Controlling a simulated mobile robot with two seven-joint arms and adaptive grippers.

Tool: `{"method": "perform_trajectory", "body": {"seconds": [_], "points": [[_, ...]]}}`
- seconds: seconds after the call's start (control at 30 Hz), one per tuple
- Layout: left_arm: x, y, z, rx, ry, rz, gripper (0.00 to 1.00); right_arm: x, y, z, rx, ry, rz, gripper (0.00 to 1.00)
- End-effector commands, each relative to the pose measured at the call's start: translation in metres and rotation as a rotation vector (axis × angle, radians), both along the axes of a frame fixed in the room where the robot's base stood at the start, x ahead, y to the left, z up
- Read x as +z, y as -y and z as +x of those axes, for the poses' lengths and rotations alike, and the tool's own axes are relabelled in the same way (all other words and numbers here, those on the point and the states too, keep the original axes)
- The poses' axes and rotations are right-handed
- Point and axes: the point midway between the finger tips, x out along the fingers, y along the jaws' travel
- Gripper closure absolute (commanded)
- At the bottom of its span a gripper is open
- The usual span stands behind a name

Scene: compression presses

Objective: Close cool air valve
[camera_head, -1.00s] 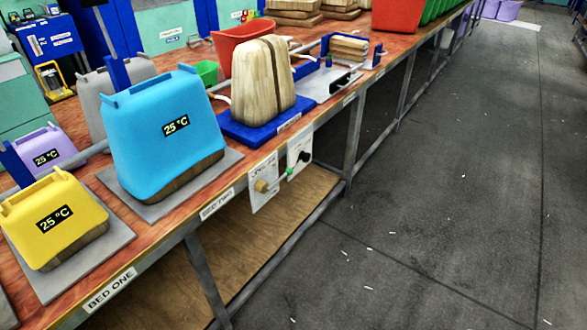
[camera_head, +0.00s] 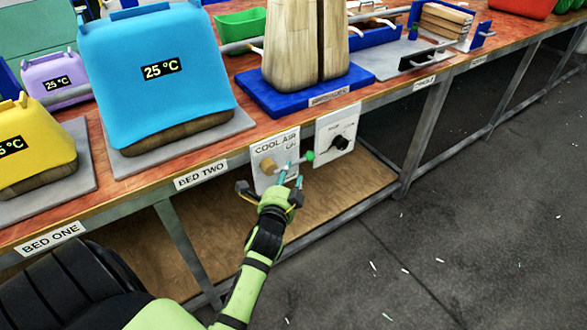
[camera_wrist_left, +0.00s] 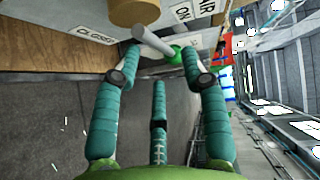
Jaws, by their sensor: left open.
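The cool air valve is on a white panel (camera_head: 264,151) on the bench's front edge, lettered COOL AIR and ON. It has a brass body (camera_head: 267,167) and a grey lever with a green knob (camera_head: 310,156) at its right end. In the left wrist view the brass body (camera_wrist_left: 134,12), lever (camera_wrist_left: 150,40) and green knob (camera_wrist_left: 177,53) lie just ahead, with a CLOSED label (camera_wrist_left: 95,36) to the left. My left gripper (camera_head: 287,181) is open at the panel. Its teal fingers (camera_wrist_left: 158,60) spread either side of the lever; contact is unclear. My right gripper is out of view.
A second panel with a black knob (camera_head: 341,142) is close on the right. Above stand a blue 25 °C press (camera_head: 160,70) and a wooden block on a blue base (camera_head: 300,98). A wooden shelf (camera_head: 340,190) lies below.

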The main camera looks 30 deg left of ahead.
Motion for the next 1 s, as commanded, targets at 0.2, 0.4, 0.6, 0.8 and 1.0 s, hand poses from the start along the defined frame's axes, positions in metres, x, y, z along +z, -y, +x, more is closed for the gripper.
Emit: {"method": "perform_trajectory", "body": {"seconds": [0.2, 0.4, 0.6, 0.8, 1.0], "points": [[-0.005, -0.012, 0.033, -0.002, 0.001, -0.003, 0.56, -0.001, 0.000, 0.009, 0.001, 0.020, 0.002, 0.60], [-0.008, -0.020, 0.051, -0.002, 0.000, -0.005, 0.56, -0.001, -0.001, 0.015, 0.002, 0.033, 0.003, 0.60], [-0.009, -0.021, 0.054, -0.002, -0.001, -0.005, 0.56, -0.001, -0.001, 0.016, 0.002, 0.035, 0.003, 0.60], [-0.009, -0.021, 0.054, -0.002, -0.001, -0.006, 0.88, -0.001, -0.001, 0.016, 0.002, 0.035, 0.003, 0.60], [-0.009, -0.021, 0.054, -0.003, 0.000, -0.006, 1.00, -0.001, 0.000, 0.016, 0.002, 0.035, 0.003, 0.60]]}}
